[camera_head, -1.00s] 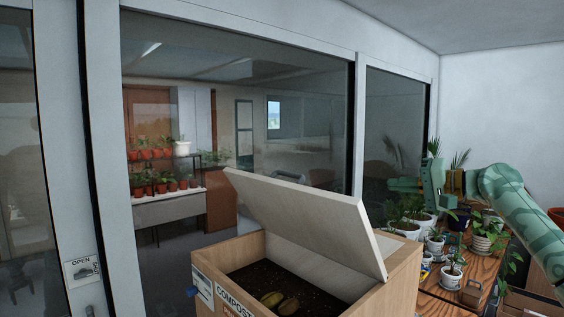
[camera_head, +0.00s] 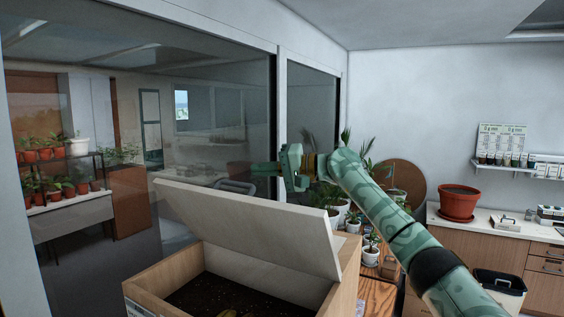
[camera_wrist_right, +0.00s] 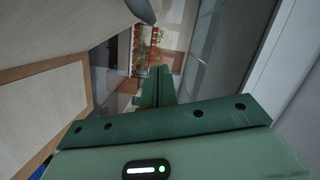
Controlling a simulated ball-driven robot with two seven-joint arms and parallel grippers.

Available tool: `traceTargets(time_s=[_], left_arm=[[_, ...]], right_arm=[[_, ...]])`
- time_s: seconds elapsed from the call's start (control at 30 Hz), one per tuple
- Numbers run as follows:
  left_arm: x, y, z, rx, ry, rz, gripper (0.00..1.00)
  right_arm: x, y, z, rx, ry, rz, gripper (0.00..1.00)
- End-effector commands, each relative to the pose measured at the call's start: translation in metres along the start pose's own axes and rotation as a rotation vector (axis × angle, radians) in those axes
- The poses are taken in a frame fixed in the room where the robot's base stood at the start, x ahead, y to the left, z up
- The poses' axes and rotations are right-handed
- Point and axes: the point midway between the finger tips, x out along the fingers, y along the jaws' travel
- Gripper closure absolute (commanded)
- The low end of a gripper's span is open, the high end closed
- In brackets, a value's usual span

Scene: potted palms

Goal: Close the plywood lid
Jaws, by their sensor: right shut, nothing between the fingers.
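The plywood lid (camera_head: 250,231) is a pale board tilted half open on a wooden compost box (camera_head: 346,278). Its raised edge is at the upper left in the head view, and dark soil (camera_head: 205,293) shows below it. My green right gripper (camera_head: 256,169) is shut and empty. In the head view it appears just above the lid's upper edge, with no visible contact; its depth relative to the lid is hard to judge. The shut fingers also show in the right wrist view (camera_wrist_right: 160,72). My left gripper is not in view.
A large window (camera_head: 225,125) runs behind the box. Potted plants (camera_head: 371,246) stand on a wooden table right of it. A counter (camera_head: 480,232) with a terracotta pot (camera_head: 459,202) is farther right. A dark bin (camera_head: 499,286) stands before it.

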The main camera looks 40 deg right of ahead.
Motion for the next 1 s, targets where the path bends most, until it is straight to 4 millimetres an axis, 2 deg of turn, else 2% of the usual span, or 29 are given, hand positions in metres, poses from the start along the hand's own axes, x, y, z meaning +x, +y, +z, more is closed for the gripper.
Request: traceTargets(time_s=[0.07,0.2,0.4,1.0], left_arm=[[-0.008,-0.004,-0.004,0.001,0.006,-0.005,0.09],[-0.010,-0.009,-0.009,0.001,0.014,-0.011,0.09],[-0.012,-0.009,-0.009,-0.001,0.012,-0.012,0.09],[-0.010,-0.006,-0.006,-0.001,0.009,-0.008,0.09]], right_arm=[[0.014,-0.003,0.001,0.000,-0.001,0.001,1.00],[0.016,0.000,0.024,-0.004,-0.001,0.005,1.00],[0.019,0.000,0.037,-0.001,0.001,0.001,1.00],[0.015,0.005,0.039,0.000,0.001,0.001,1.00]])
